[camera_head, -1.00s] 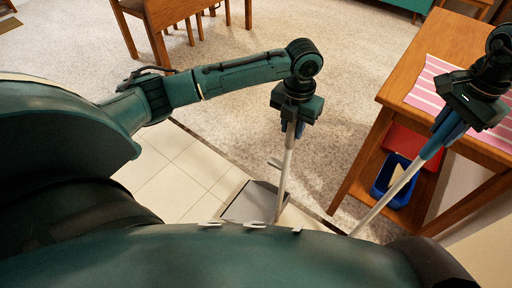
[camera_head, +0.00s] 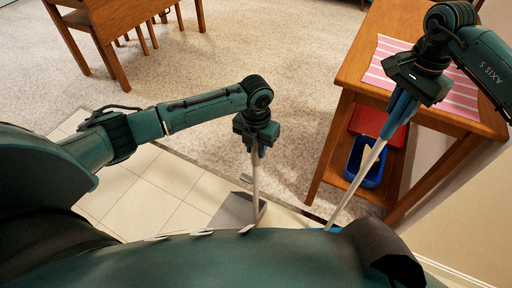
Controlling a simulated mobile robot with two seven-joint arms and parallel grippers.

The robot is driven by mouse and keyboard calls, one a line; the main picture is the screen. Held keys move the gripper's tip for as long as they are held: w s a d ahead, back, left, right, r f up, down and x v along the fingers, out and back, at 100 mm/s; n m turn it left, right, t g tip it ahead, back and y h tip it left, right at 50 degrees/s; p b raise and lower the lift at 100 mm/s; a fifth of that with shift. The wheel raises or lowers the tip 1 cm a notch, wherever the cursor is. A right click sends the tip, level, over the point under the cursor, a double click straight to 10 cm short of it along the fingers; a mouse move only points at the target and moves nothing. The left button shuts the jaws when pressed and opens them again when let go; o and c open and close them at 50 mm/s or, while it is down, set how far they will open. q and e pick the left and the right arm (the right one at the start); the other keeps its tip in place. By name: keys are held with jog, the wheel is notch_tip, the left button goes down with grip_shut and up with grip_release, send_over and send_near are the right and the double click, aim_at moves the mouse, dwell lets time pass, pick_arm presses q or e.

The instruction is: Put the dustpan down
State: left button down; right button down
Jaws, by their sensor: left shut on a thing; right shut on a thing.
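My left gripper (camera_head: 256,138) is shut on the upright handle of the dustpan. The grey dustpan pan (camera_head: 232,211) is low over the tiled floor, partly hidden by my own body; I cannot tell whether it touches the tiles. My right gripper (camera_head: 405,88) is shut on the blue upper end of a second long pale handle (camera_head: 358,182), which slants down to the left beside the wooden table. A bit of blue shows at its lower end, mostly hidden behind my body.
The wooden table (camera_head: 345,75) with a pink striped mat (camera_head: 462,97) stands at right. Its lower shelf holds a red bin (camera_head: 369,121) and a blue bin (camera_head: 353,165). A wooden chair (camera_head: 95,25) stands at upper left. Carpet (camera_head: 215,65) between them is clear.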

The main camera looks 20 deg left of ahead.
pick_arm(q)
jog(key=shift+w, duration=0.1)
jog(key=c, duration=1.2)
grip_release()
jog(key=shift+o, duration=0.2)
pick_arm(e)
jog(key=shift+r, duration=0.1)
pick_arm(q)
notch_tip(320, 180, up, 12)
jog(key=shift+r+p, duration=0.15)
jog(key=shift+p, duration=1.1)
pick_arm(e)
notch_tip(320, 180, up, 2)
jog(key=shift+r, duration=0.25)
